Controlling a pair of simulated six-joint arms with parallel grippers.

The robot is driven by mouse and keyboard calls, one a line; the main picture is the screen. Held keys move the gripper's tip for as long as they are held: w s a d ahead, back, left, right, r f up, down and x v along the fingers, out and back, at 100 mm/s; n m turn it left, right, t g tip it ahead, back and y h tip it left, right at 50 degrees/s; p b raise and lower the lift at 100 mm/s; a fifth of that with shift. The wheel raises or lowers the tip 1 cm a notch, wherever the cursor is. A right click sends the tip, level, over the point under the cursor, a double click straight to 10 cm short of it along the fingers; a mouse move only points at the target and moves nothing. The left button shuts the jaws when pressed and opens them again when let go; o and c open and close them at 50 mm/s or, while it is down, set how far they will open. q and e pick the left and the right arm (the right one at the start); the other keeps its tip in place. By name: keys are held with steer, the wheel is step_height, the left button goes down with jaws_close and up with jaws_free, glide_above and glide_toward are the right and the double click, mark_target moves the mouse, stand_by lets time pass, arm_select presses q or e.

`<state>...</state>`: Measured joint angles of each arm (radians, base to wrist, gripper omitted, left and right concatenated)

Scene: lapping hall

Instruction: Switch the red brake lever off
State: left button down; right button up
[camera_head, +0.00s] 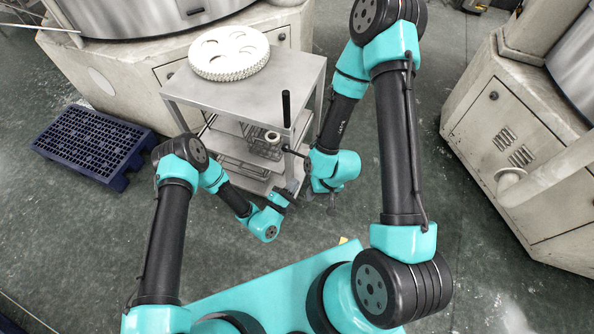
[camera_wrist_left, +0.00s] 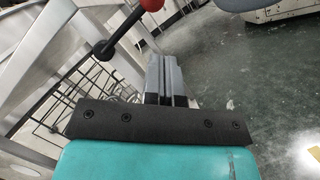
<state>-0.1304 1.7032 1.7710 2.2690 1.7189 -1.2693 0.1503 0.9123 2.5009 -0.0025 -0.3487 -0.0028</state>
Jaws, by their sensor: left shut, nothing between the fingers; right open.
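In the left wrist view, the brake lever shows as a red end piece (camera_wrist_left: 152,4) cut by the top edge and a dark rod running down-left to a round black knob (camera_wrist_left: 103,49). My left gripper is shut and empty; its fingers (camera_wrist_left: 166,78) are right of and below the knob in that picture, with a gap between them. In the head view my left gripper (camera_head: 287,196) is low at the front of the grey metal cart (camera_head: 240,104). My right gripper (camera_head: 333,202) is open and small, to the right of the left one. The red part cannot be made out in the head view.
A white toothed disc (camera_head: 229,52) lies on the cart top. A black upright handle (camera_head: 286,108) stands at the cart's near corner. Wire baskets (camera_head: 262,146) sit below. A blue pallet (camera_head: 92,143) lies at left; a machine cabinet (camera_head: 510,130) stands at right.

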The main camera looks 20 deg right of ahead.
arm_select(q)
steer(key=s+a, duration=0.1)
steer(key=s+a+f, duration=0.1)
steer(key=s+a, duration=0.1)
steer(key=shift+s+f, duration=0.3)
steer(key=shift+s, duration=0.1)
